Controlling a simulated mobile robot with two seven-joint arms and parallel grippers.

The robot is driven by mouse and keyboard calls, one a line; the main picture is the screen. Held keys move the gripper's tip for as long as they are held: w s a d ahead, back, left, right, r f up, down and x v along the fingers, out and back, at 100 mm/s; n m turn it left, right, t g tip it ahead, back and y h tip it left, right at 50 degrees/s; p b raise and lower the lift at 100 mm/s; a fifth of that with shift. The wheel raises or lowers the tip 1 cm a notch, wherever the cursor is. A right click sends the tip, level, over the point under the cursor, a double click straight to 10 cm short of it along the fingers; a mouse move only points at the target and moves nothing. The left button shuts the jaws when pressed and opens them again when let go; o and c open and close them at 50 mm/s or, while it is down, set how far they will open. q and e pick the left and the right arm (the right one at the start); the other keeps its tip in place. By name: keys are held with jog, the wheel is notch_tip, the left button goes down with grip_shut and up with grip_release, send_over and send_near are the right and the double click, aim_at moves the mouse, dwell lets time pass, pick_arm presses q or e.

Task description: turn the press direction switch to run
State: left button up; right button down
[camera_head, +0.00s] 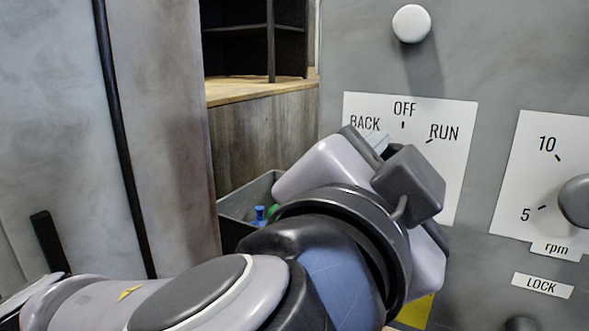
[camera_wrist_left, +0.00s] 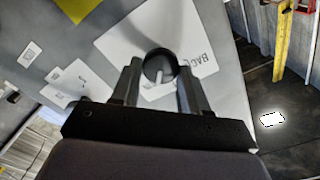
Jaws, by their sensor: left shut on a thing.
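The press direction switch is a dark round knob (camera_wrist_left: 158,62) on a white label plate (camera_head: 459,150) marked BACK, OFF and RUN. In the head view my left gripper (camera_head: 388,158) is in front of the plate's lower middle and hides the knob. In the left wrist view the knob sits between the two fingers of my left gripper (camera_wrist_left: 160,76), which are shut on it. A pale bar shows at the knob, but I cannot tell which mark it points to. BACK shows upside down beside the right finger. My right gripper is in neither view.
A white round button (camera_head: 411,23) is above the plate. To the right are an rpm dial (camera_head: 577,201) and a LOCK label (camera_head: 543,285). A grey bin (camera_head: 236,204) with small items stands behind my left arm. A grey panel (camera_head: 150,120) fills the left.

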pick_arm(q)
jog(key=shift+m, duration=0.6)
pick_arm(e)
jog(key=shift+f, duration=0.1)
pick_arm(q)
jog(key=o, duration=1)
